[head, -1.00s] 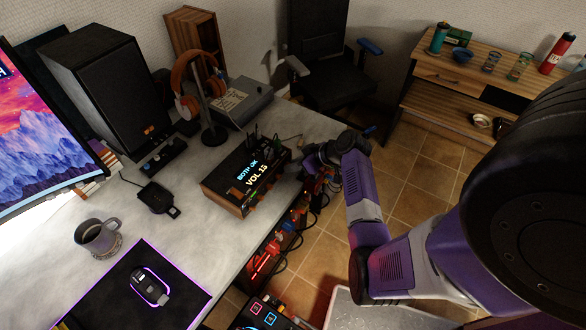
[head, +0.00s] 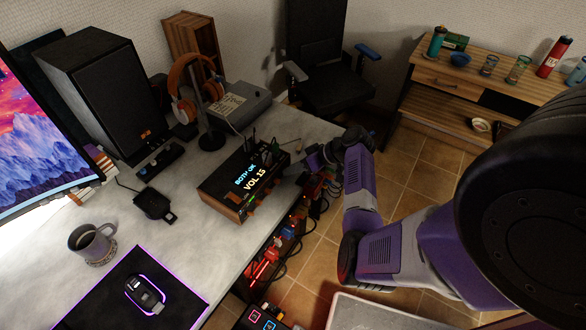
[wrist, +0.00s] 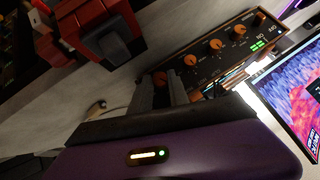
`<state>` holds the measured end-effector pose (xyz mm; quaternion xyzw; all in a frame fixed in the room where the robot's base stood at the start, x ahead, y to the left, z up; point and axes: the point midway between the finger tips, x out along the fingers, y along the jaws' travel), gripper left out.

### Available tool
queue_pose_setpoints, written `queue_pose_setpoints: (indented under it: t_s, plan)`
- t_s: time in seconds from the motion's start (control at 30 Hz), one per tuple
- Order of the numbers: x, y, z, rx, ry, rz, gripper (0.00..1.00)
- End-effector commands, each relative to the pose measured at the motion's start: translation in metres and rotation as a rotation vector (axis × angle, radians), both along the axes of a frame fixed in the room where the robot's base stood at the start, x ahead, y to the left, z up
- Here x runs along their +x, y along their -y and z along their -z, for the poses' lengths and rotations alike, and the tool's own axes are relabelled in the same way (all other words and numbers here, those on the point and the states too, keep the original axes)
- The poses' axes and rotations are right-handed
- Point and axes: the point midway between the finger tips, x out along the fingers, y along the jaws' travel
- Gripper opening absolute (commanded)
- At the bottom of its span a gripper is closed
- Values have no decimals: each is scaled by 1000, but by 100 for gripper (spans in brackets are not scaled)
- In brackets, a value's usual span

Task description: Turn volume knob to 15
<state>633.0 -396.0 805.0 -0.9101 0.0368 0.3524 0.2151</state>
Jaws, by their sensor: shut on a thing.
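The amplifier box (head: 222,203) with wooden sides stands at the desk's right edge in the head view. Its lit top display (head: 254,178) appears to read "VOL 15". In the wrist view, the box's front panel (wrist: 203,69) carries a row of orange knobs. My gripper (wrist: 160,86) is shut on the end knob (wrist: 160,78), nearest the lower left of the panel, with one finger on each side. The knob's label and pointer are hidden or too small to read. In the head view my gripper (head: 298,170) reaches the front of the box from the right, and its fingertips are hard to make out.
Headphones on a stand (head: 210,138) and a grey device (head: 238,104) are behind the box. A mug (head: 92,243) and a mouse (head: 145,292) are on the left of the desk. Red items (wrist: 98,30) and cables are below the desk edge, close to my gripper.

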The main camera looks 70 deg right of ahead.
Motion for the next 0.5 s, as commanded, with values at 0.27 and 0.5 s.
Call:
queue_pose_setpoints:
  t_s: [0.27, 0.5]
  plan:
    - [-1, 0, 1, -1, -3, 1, 30]
    - [-10, 2, -6, -3, -2, 3, 30]
